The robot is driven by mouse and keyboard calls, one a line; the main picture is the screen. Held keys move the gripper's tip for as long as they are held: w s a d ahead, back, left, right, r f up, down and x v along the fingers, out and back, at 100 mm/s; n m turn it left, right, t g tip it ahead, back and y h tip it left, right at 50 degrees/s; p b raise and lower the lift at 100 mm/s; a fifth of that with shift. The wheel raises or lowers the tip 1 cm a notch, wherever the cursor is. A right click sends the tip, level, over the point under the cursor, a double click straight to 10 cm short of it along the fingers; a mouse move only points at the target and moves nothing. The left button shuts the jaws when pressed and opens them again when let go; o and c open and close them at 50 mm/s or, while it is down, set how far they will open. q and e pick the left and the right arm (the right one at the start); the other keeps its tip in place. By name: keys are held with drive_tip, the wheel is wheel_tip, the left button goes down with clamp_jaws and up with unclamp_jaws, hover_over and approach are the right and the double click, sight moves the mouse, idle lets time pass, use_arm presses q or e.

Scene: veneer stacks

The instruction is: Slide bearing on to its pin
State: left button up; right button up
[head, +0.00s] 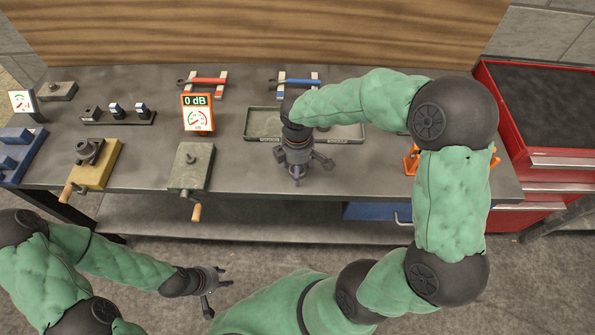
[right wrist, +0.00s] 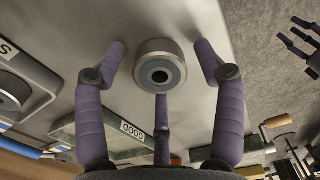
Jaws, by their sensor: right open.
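The bearing (right wrist: 160,75), a pale metal ring with a blue-grey face and dark bore, lies on the bench in the right wrist view. My right gripper (right wrist: 162,85) is open, with its three purple fingers spread around the bearing. In the head view my right gripper (head: 299,168) points down at the bench and hides the bearing. A grey block with a crank (head: 188,170) has a small pin on top. A yellow block with a crank (head: 93,168) carries a dark round part. My left gripper (head: 212,286) is open and empty, low in front of the bench.
Shallow trays (head: 262,122) lie behind my right gripper; one is labelled GOOD in the wrist view. A 0 dB meter (head: 197,113) stands behind the grey block. Red (head: 204,81) and blue (head: 297,82) tools lie at the back. An orange stand (head: 411,160) is at right.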

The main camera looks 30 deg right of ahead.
drive_tip(key=shift+r, duration=0.1)
drive_tip(key=c, duration=1.3)
